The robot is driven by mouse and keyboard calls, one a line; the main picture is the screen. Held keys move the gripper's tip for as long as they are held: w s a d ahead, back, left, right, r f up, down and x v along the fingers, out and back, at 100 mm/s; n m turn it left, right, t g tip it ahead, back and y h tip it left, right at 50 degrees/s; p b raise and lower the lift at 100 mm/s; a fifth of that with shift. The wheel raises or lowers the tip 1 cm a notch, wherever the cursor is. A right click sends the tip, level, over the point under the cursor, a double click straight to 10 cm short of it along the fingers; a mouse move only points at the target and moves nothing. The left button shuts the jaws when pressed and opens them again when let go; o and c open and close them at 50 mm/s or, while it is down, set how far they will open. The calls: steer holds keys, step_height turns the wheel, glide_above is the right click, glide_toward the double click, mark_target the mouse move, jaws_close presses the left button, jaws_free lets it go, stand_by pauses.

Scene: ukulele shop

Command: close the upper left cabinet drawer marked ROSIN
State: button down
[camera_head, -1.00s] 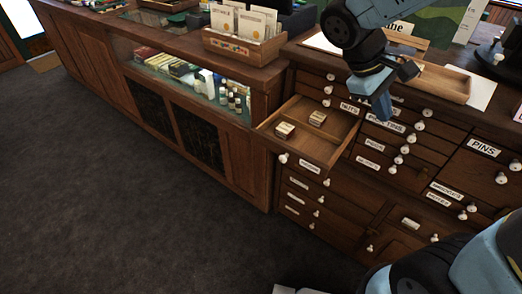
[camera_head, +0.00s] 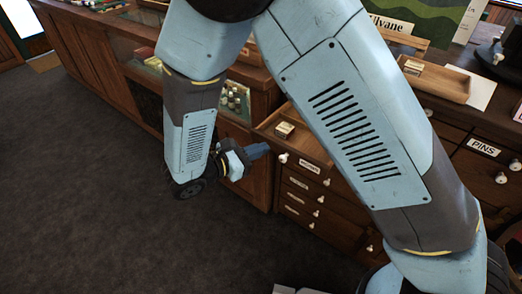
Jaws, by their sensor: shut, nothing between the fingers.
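The pulled-out cabinet drawer (camera_head: 324,172) is open, with a pale label on its front that is too small to read. One white knob (camera_head: 283,158) shows at its left end. A small box (camera_head: 285,130) lies inside; my arm hides much of the drawer's interior. My gripper (camera_head: 266,150) is shut and empty, low in front of the drawer's left end, its fingers pointing right. In the picture it is just left of the knob; I cannot tell whether it touches the drawer front.
A wooden tray (camera_head: 449,84) on the cabinet top holds a small box (camera_head: 413,67). A glass-fronted counter (camera_head: 240,131) stands left of the cabinet. Shut drawers (camera_head: 300,185) lie below the open one. The dark floor (camera_head: 100,200) at left is clear.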

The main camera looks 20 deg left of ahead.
steer(key=s+a+f+n+t+y, duration=0.4)
steer(key=s+a+f+n, duration=0.2)
steer(key=a+f, duration=0.1)
steer(key=x, duration=1.3)
steer(key=shift+w+d+r, duration=0.2)
steer(key=shift+d+r, duration=0.15)
